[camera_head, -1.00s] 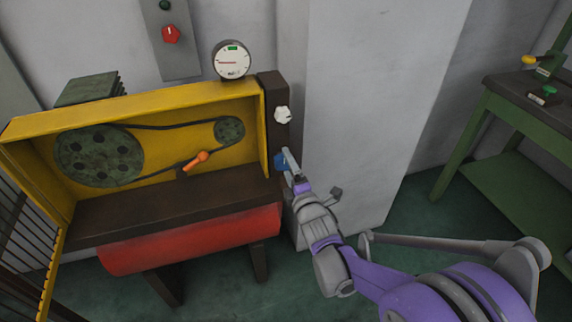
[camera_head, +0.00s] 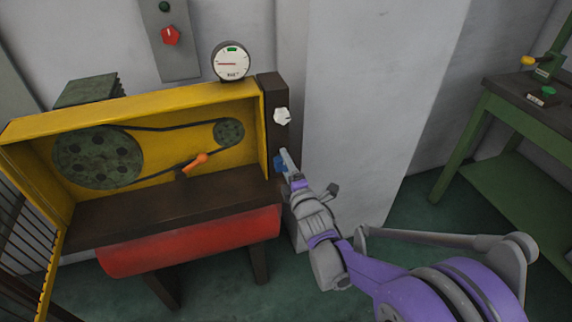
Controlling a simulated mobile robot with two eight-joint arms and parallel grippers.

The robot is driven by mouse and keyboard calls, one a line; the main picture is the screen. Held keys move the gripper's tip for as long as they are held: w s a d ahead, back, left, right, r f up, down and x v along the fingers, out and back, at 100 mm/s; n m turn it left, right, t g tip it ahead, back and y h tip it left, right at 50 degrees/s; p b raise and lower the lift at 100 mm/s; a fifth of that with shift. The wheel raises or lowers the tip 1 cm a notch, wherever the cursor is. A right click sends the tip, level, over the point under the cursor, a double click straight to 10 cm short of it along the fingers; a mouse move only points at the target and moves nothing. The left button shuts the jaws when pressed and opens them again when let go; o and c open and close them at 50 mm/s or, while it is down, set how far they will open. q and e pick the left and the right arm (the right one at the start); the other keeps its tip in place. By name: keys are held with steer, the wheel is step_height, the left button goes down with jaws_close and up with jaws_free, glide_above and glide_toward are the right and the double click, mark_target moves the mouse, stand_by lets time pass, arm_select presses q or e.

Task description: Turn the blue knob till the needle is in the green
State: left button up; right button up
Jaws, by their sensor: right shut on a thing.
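The blue knob (camera_head: 279,162) sits low on the dark post at the right side of the yellow machine. My right gripper (camera_head: 284,160) is shut on it; the fingers hide part of the knob. The round white gauge (camera_head: 232,62) stands on top of the machine's right end. Its red needle lies about level and points left. The green band (camera_head: 232,49) is at the top of the dial, so the needle is outside it. My left gripper is not in view.
A white knob (camera_head: 282,116) is above the blue one on the same post. An orange-handled lever (camera_head: 196,161) is inside the yellow housing (camera_head: 150,105) with its belt and pulleys. A grey pillar (camera_head: 345,120) stands close right. A green bench (camera_head: 490,120) is at far right.

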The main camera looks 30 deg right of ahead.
steer(key=shift+m, duration=0.4)
steer(key=m+p, duration=0.1)
steer(key=m, duration=0.3)
steer(key=shift+f+m, duration=0.1)
steer(key=shift+m, duration=0.3)
steer(key=m, duration=0.5)
steer(key=shift+a+f+p, duration=0.15)
steer(key=shift+p, duration=0.2)
steer(key=m, duration=0.5)
steer(key=shift+a+m+p, duration=0.15)
steer(key=shift+m+p, duration=0.25)
steer(key=m+p, duration=0.1)
steer(key=m, duration=0.4)
steer(key=shift+a, duration=0.1)
steer(key=shift+f+m, duration=0.1)
steer(key=shift+m, duration=0.2)
steer(key=o, duration=1.4)
